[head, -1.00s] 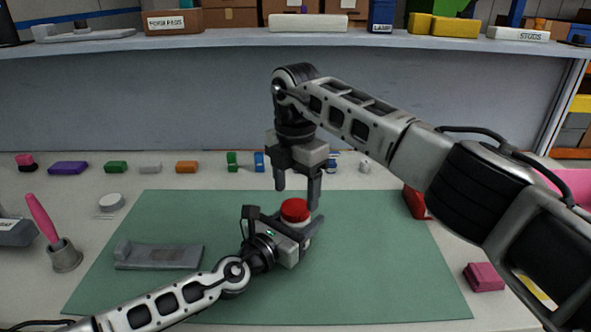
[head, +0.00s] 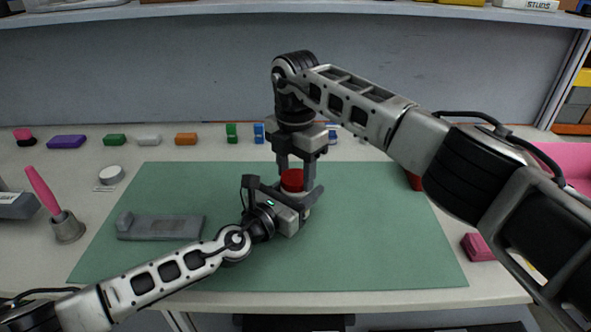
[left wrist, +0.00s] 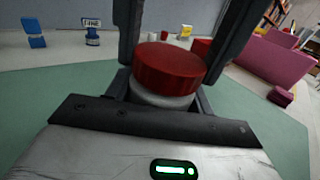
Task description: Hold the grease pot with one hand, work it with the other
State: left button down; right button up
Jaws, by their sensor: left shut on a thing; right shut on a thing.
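The grease pot is a small white pot (left wrist: 160,98) with a red lid (head: 292,180), upright over the green mat (head: 380,255). My left gripper (head: 302,202) is shut around the white body from the front left; its jaws mostly hide that body in the head view. My right gripper (head: 296,174) points straight down from above and is shut on the red lid, one finger on each side. In the left wrist view the lid (left wrist: 168,68) shows between the dark fingers of the right gripper.
A grey tray-like part (head: 160,227) lies on the mat's left. A pink-handled brush in a grey cup (head: 68,228) and a white round disc (head: 111,175) stand left of the mat. Several coloured blocks line the back. A pink block (head: 478,247) lies at right. The mat's right front is clear.

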jog(key=n, duration=0.6)
jog(key=shift+r, duration=0.1)
jog(key=n, duration=0.7)
jog(key=shift+n, duration=0.4)
jog(key=n, duration=0.7)
jog(key=shift+n, duration=0.4)
jog(key=n, duration=0.6)
jog(key=shift+n, duration=0.4)
jog(key=shift+r, duration=0.15)
jog(key=shift+r, duration=1)
